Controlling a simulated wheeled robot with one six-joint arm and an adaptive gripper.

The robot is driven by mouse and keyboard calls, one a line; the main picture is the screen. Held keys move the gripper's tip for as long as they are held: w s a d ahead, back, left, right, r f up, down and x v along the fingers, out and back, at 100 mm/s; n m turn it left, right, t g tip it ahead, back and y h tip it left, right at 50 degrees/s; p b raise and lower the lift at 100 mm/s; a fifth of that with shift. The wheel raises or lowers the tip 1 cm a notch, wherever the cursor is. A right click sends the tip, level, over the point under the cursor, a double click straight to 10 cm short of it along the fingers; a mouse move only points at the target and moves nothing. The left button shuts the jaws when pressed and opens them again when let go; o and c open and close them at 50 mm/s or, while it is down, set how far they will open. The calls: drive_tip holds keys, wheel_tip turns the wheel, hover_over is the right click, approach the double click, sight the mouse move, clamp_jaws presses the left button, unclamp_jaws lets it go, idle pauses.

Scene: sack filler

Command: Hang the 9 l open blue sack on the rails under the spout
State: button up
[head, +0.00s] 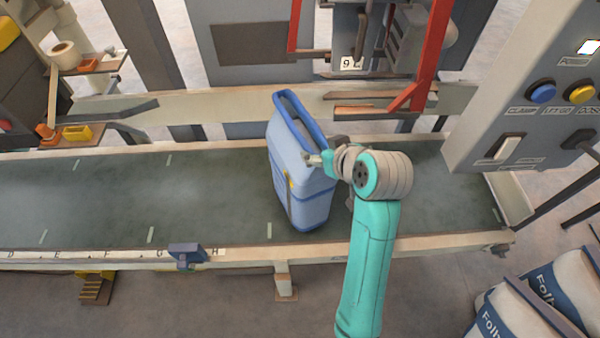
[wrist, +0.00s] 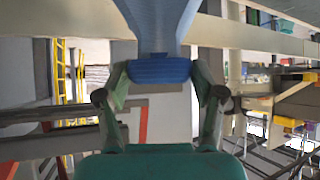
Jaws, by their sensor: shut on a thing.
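The open blue sack (head: 303,180) is over the belt in the middle of the head view, leaning a little to the left, with its darker blue rim (head: 300,115) at the top. My gripper (head: 318,158) is at the sack's right side. In the wrist view my gripper (wrist: 160,72) is shut on the sack's blue band (wrist: 160,68), with a finger at each end. I cannot tell whether the sack's bottom touches the belt. Red rail parts (head: 425,60) stand behind and to the right, near a "9 L" label (head: 350,63). The spout is not clearly made out.
The conveyor belt (head: 130,190) is bare to the left of the sack. A grey control panel (head: 530,90) with blue and yellow buttons stands at the right. Filled sacks (head: 560,290) lie at the lower right. A pale beam (head: 210,103) runs behind the belt.

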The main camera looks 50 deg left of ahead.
drive_tip(key=shift+r, duration=2.35)
drive_tip(key=shift+s, duration=0.1)
